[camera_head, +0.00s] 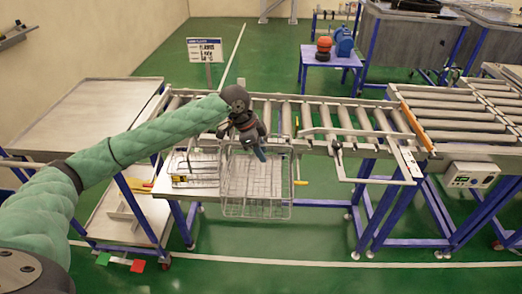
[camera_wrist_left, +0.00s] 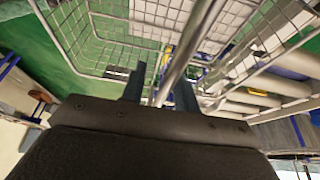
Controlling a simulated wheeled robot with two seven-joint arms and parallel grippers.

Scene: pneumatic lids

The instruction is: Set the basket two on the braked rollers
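A wire basket (camera_head: 256,190) is at the front of the roller conveyor in the head view. Its lower part overlaps the bench's front edge, with green floor behind. My left gripper (camera_head: 256,148) is above it. In the left wrist view, a round metal bar (camera_wrist_left: 185,50) of the basket runs between the fingers of the left gripper (camera_wrist_left: 160,95), and the wire mesh (camera_wrist_left: 105,45) lies beyond. Contact on both sides of the bar is hard to see. A row of rollers (camera_head: 287,118) lies behind the basket; which are braked I cannot tell. My right gripper is out of view.
Another wire basket (camera_head: 192,170) stands on the grey bench left of the first. A metal frame (camera_head: 372,180) juts from the conveyor's front at the right. A grey table (camera_head: 95,115) is at the left. A control box (camera_head: 470,174) hangs at the right.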

